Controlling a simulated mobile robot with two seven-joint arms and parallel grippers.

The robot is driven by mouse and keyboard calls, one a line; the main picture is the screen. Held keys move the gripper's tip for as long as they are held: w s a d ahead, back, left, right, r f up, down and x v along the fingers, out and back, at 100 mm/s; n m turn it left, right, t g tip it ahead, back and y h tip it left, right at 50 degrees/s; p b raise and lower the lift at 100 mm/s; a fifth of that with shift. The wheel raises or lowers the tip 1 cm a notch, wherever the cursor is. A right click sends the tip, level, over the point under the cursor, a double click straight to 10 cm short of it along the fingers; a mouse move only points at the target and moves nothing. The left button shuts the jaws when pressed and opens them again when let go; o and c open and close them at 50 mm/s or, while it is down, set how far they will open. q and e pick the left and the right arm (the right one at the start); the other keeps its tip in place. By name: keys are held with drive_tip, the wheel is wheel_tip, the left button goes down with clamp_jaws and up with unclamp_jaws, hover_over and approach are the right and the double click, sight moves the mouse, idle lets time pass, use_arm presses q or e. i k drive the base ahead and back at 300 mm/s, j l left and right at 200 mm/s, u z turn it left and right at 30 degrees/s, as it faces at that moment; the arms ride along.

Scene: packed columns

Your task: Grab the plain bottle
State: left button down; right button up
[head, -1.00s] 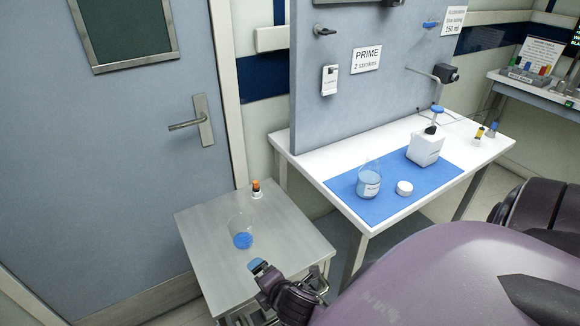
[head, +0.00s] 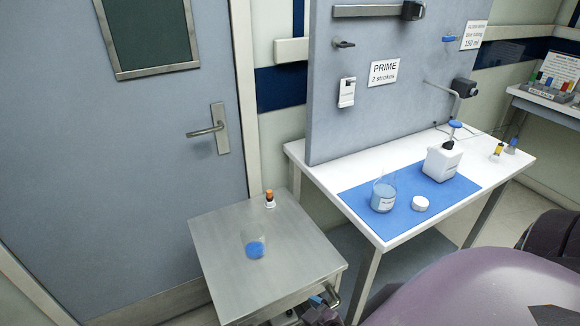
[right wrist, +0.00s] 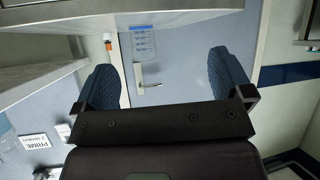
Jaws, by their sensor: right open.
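A small bottle (head: 269,199) with an orange cap stands upright at the back of the steel side table. A white pump bottle (head: 442,162) with a blue top and a label stands on the blue mat. I cannot tell for certain which bottle is the plain one. My right gripper (head: 322,300) is low at that table's front edge, partly cut off. In the right wrist view my gripper (right wrist: 163,66) is open and empty; the beaker (right wrist: 143,42) and orange-capped bottle (right wrist: 108,42) show upside down beyond it.
The steel side table (head: 215,235) has free room around the beaker. The white bench (head: 320,172) holds a labelled beaker (head: 383,196), a white lid (head: 420,203) and two small bottles (head: 503,149) at its right end. A grey upright panel (head: 380,100) stands behind.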

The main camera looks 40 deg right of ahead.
sight(385, 190)
drive_tip(key=k+z, duration=0.1)
drive_tip(key=z, duration=1.85)
